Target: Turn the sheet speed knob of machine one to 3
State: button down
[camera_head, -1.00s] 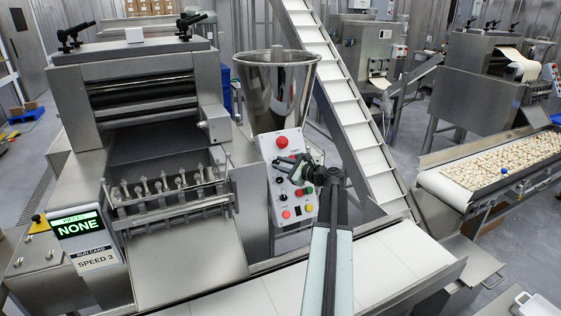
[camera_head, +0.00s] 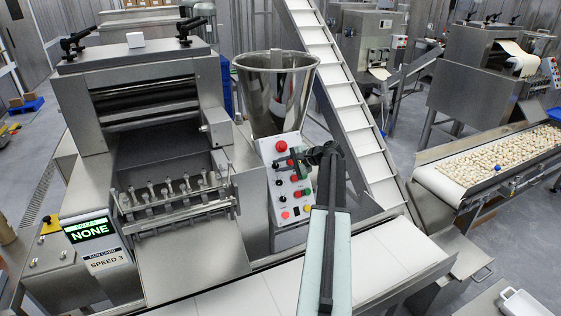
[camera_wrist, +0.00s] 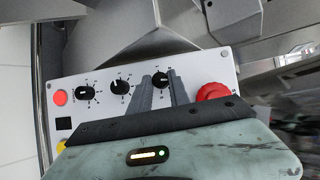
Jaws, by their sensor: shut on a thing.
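The white control panel (camera_head: 268,148) of the near machine stands below the steel hopper. It also shows in the wrist view (camera_wrist: 100,75), with three black dial knobs in a row: a left knob (camera_wrist: 83,92), a middle knob (camera_wrist: 120,87) and a right knob (camera_wrist: 160,78). My gripper (camera_wrist: 159,76) is shut on the right knob, the one nearest the red mushroom button (camera_wrist: 213,92). The knob labels and pointer settings are too small to read surely. In the head view my gripper (camera_head: 288,161) is at the panel and partly covers its knobs.
A run card (camera_head: 108,260) on the near machine reads SPEED 3, below a green-lit display (camera_head: 90,229) showing NONE. A red button (camera_wrist: 60,97) sits at the panel's left in the wrist view. A white conveyor (camera_head: 260,295) runs under my arm. A cleated incline (camera_head: 350,110) rises behind.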

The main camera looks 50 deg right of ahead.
jog(key=shift+r+n+g+p, duration=0.15)
jog(key=shift+n+g+p, duration=0.15)
jog(key=shift+n+p, duration=0.25)
jog(key=c, duration=1.2)
grip_release()
jog(key=shift+c, duration=0.2)
jog(key=p+v, duration=0.4)
jog(key=v, duration=0.3)
jog(key=shift+s+r, duration=0.2)
jog(key=shift+d, duration=0.1)
